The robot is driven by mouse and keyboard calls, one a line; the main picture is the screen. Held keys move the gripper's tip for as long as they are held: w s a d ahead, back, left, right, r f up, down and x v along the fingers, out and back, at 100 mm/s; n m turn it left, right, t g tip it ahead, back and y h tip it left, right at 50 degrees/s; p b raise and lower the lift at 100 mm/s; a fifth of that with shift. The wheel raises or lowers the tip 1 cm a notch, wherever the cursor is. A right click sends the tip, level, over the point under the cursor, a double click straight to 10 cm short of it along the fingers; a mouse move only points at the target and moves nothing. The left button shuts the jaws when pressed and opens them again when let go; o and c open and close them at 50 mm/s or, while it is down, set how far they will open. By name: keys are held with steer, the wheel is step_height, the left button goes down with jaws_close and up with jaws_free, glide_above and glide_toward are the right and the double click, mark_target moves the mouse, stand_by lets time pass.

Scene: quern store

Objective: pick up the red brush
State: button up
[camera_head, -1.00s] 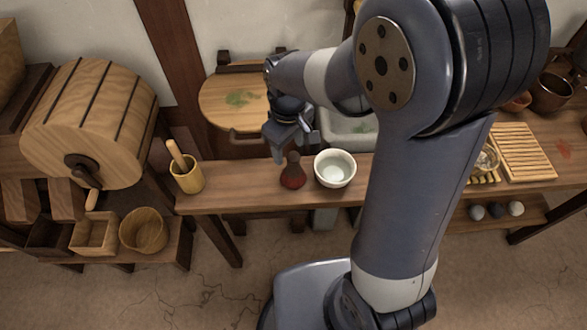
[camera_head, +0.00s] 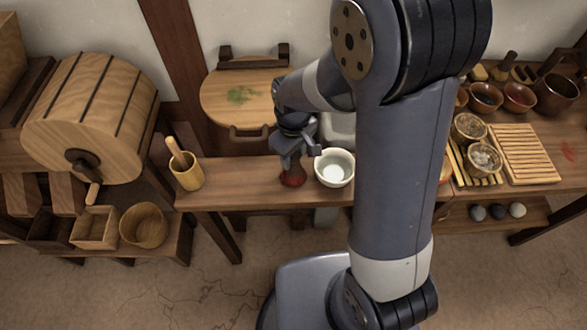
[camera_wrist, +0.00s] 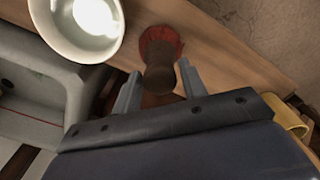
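The red brush (camera_head: 293,177) stands upright on the wooden bench, just left of a white bowl (camera_head: 335,168). In the wrist view the brush (camera_wrist: 161,46) shows its red bristle end and a dark brown handle knob pointing toward my gripper. My gripper (camera_head: 294,156) is directly over the brush and hides most of its handle in the head view. In the wrist view my gripper (camera_wrist: 158,82) is open, with one finger on each side of the handle. I see gaps beside the handle and no clear contact.
The white bowl (camera_wrist: 88,22) is close beside the brush. A yellow mortar with a pestle (camera_head: 187,175) stands at the bench's left end. Bare bench lies between it and the brush. A grey basin (camera_wrist: 35,95) shows behind. Several bowls and slatted racks stand at the right.

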jaws_close()
stand_by(0.3)
step_height(320, 180, up, 10)
steer(key=shift+r, duration=0.1)
stand_by(0.4)
steer(key=shift+c, duration=1.7)
jaws_free()
steer(key=shift+c, duration=1.2)
